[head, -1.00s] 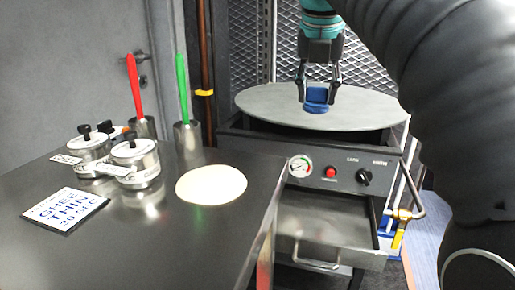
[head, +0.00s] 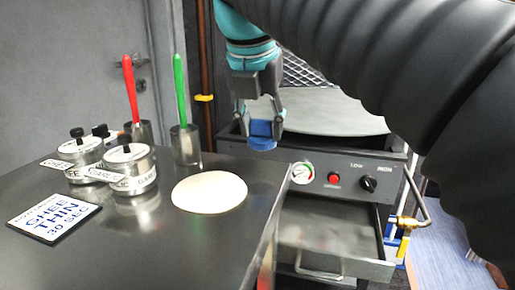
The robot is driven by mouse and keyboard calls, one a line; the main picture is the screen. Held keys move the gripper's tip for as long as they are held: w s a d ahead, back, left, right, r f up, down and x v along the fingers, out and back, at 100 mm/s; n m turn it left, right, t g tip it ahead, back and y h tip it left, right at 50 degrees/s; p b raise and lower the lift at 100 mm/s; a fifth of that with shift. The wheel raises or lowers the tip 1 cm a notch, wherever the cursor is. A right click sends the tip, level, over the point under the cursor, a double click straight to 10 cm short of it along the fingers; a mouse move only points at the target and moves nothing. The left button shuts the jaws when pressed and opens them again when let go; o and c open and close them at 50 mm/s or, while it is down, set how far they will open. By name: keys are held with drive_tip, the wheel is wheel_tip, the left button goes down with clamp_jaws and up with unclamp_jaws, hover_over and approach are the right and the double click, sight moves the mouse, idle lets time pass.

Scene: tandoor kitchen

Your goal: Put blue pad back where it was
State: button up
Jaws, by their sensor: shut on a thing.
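The blue pad (head: 261,141) is a small round blue piece, held between the fingers of my gripper (head: 260,118) in the head view. My gripper points down and is shut on the pad. In the picture the pad shows near the back right corner of the steel counter (head: 120,235), in front of the round griddle plate (head: 330,108). It looks raised, but I cannot tell its exact height or whether it is over the counter's edge.
A pale dough round (head: 209,192) lies on the counter. Labelled lidded pots (head: 134,172), a sign card (head: 53,216) and holders with a red-handled tool (head: 130,90) and a green-handled tool (head: 180,90) stand left. The stove drawer (head: 330,240) is open. My arm covers the upper right.

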sight(259, 139)
drive_tip(key=shift+f+b, duration=0.5)
drive_tip(key=shift+f, duration=1.5)
drive_tip(key=shift+f, duration=0.15)
drive_tip(key=o, duration=1.1)
drive_tip(key=shift+c, duration=0.2)
drive_tip(key=p+v, duration=0.2)
drive_tip(key=v, duration=1)
drive_tip(key=shift+p, duration=0.3)
drive_tip(key=shift+a, duration=0.1)
